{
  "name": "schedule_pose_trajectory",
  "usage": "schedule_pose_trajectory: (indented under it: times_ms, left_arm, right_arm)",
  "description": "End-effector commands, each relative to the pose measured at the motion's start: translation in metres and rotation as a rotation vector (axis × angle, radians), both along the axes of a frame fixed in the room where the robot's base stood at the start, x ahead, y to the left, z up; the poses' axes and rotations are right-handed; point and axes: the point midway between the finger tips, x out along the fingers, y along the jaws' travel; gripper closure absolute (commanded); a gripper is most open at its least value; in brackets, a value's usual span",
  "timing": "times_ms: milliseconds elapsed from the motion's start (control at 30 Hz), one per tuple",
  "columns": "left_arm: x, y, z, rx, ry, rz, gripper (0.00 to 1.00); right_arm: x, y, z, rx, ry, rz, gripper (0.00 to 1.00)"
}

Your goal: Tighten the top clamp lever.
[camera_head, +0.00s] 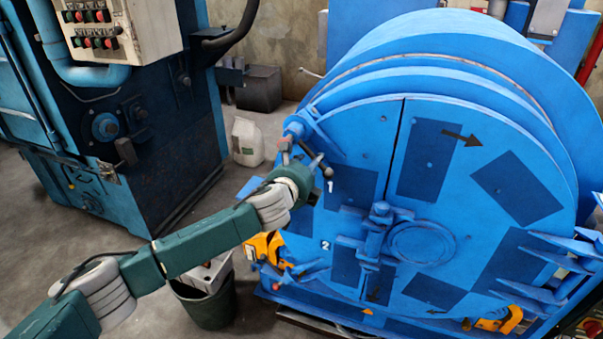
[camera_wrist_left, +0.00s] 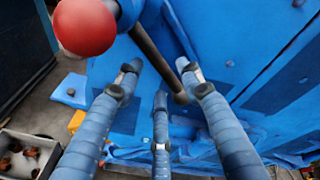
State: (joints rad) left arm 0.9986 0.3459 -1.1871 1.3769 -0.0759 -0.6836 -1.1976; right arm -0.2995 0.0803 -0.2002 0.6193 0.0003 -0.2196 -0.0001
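The top clamp lever (camera_head: 294,138) sits at the upper left rim of the blue drum door (camera_head: 375,140), above the label "1". In the left wrist view, a red ball knob (camera_wrist_left: 85,27) and a dark rod (camera_wrist_left: 158,62) join at a blue pivot near the top edge. My left gripper (camera_head: 314,168) is just below the lever in the head view. Its fingers (camera_wrist_left: 160,78) are spread, with the rod's lower end near the right finger. I cannot tell whether they touch. My right gripper is not in view.
A dark bin (camera_head: 207,303) and a white jug (camera_head: 247,142) stand on the floor left of the drum. A blue machine with a control box (camera_head: 122,28) stands at the left. Spiky blue brackets (camera_head: 560,255) stick out at the drum's right.

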Motion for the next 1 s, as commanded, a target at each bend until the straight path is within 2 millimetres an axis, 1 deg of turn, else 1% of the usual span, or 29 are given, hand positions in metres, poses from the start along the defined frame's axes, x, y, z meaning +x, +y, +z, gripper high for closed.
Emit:
schedule_pose_trajectory:
  times_ms: [33, 200, 400, 600, 867, 933, 967, 1000]
  left_arm:
    - [-0.01, 0.004, 0.002, 0.0, 0.0, -0.001, 0.62]
    - [-0.041, 0.013, 0.01, 0.001, 0.001, 0.0, 0.62]
    - [-0.069, 0.022, 0.018, 0.001, 0.001, 0.0, 0.62]
    - [-0.081, 0.025, 0.021, 0.002, 0.001, 0.001, 0.62]
    - [-0.081, 0.025, 0.021, 0.002, 0.002, 0.002, 0.62]
    - [-0.08, 0.026, 0.018, -0.005, 0.007, 0.005, 0.62]
    - [-0.08, 0.027, 0.014, -0.015, 0.017, 0.01, 0.62]
    - [-0.078, 0.029, 0.004, -0.037, 0.036, 0.023, 0.62]
  right_arm:
    - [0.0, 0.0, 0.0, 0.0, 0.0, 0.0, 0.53]
    - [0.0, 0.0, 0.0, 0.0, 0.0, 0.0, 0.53]
    - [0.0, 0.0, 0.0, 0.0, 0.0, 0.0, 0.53]
    - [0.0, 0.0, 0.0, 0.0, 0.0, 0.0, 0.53]
    - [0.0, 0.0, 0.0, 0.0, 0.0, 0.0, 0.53]
    - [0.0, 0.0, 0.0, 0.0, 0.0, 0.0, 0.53]
    - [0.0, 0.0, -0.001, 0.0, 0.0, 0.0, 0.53]
    - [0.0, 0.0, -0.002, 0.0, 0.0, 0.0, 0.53]
